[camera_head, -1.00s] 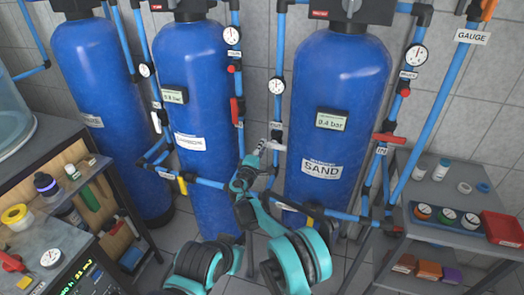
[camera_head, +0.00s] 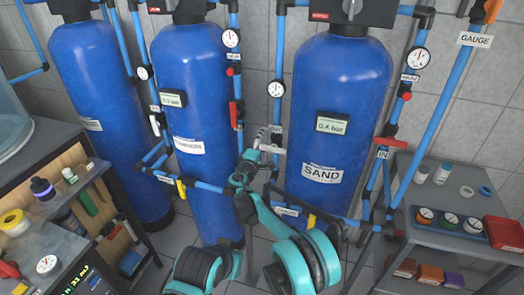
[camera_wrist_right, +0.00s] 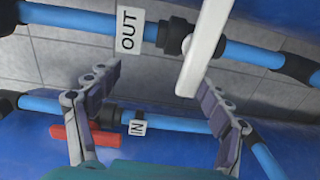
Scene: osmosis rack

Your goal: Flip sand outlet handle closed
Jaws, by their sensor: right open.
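The sand outlet handle (camera_wrist_right: 205,42) is a pale lever on the blue pipe marked by the OUT label (camera_wrist_right: 129,31). It lies crosswise to that pipe in the right wrist view. In the head view the pale handle (camera_head: 271,149) is at the left of the blue SAND tank (camera_head: 338,110). My right gripper (camera_wrist_right: 162,79) is open, with its fingers spread and the lever's free end between them, closer to the right-hand finger. Whether that finger touches it I cannot tell. In the head view my right gripper (camera_head: 250,161) is just below the handle. My left gripper is not in view.
A red IN handle (camera_wrist_right: 85,139) is near the left finger in the wrist view. Another red handle (camera_head: 389,142) is right of the SAND tank. Pipes and gauges crowd the tanks. A side table (camera_head: 487,257) stands right, a workbench (camera_head: 88,205) left.

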